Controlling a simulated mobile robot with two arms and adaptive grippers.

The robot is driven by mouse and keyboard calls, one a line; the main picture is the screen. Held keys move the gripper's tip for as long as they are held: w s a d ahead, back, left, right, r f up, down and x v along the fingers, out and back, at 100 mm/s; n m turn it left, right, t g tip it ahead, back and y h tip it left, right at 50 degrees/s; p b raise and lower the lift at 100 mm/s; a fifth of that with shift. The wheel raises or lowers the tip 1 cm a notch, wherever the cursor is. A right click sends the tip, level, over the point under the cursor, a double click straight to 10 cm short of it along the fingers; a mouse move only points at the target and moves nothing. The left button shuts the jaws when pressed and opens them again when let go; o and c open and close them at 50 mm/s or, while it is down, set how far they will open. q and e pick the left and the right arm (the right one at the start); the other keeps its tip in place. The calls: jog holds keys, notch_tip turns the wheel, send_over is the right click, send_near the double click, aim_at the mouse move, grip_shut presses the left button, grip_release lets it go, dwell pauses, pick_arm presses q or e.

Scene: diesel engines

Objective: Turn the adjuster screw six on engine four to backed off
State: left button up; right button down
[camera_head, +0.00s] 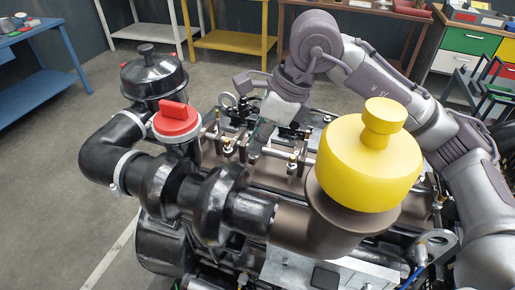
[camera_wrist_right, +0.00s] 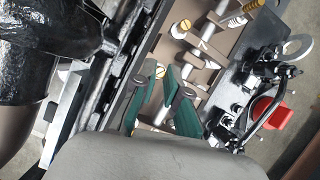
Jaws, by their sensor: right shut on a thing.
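The engine (camera_head: 190,205) fills the middle of the head view, with a row of brass-topped screws on its open valve gear. One screw (camera_head: 228,149) stands left of my right gripper (camera_head: 258,132), which reaches down onto the valve gear from above. In the right wrist view, my right gripper (camera_wrist_right: 163,88) has its green finger pads close together around a slotted brass adjuster screw (camera_wrist_right: 156,68). Part of this screw is hidden by the fingers. Another slotted screw (camera_wrist_right: 180,28) and several more stand nearby. My left gripper is not in view.
A yellow cap (camera_head: 370,160) rises close in front of my right arm. A red cap (camera_head: 177,120) and a black air canister (camera_head: 153,75) stand at left. A blue bench (camera_head: 40,90) is at far left, a yellow table (camera_head: 235,40) behind. The left floor is clear.

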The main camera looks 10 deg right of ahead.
jog(key=shift+w+n+g+b, duration=0.1)
jog(key=shift+n+g+b, duration=0.3)
jog(key=shift+n, duration=0.4)
jog(key=c, duration=1.2)
grip_release()
jog(key=v, duration=1.2)
jog(key=shift+d, duration=0.1)
